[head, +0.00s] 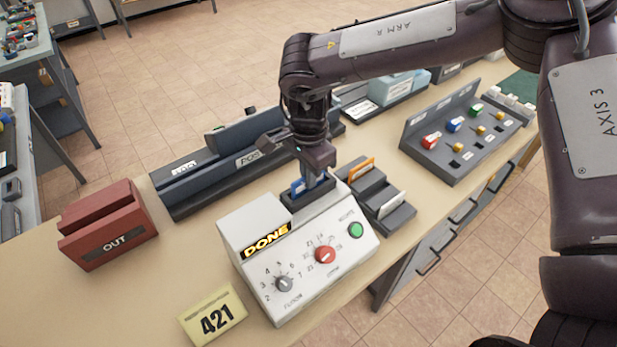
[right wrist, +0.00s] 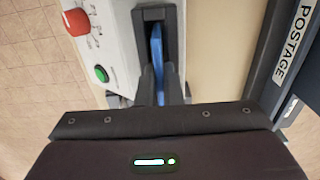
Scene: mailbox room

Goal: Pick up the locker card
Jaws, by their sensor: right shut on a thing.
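The locker card, a blue card (head: 298,186), stands in the dark slot (head: 311,198) at the back of the white machine (head: 262,220). My right gripper (head: 316,178) reaches down from above and is shut on the card. In the right wrist view the blue card (right wrist: 157,55) shows edge-on between the fingers, within the dark slot holder (right wrist: 175,20). The card's lower part is hidden in the slot. The machine's display reads DONE. My left gripper is not in view.
A yellow 421 tag (head: 214,317) lies left of the machine. A red OUT tray (head: 107,228) stands at the left. A grey card rack (head: 380,205) is close to the right of the slot. A labelled dark sorter (head: 200,180) stands behind, and a key rack (head: 455,135) at the right.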

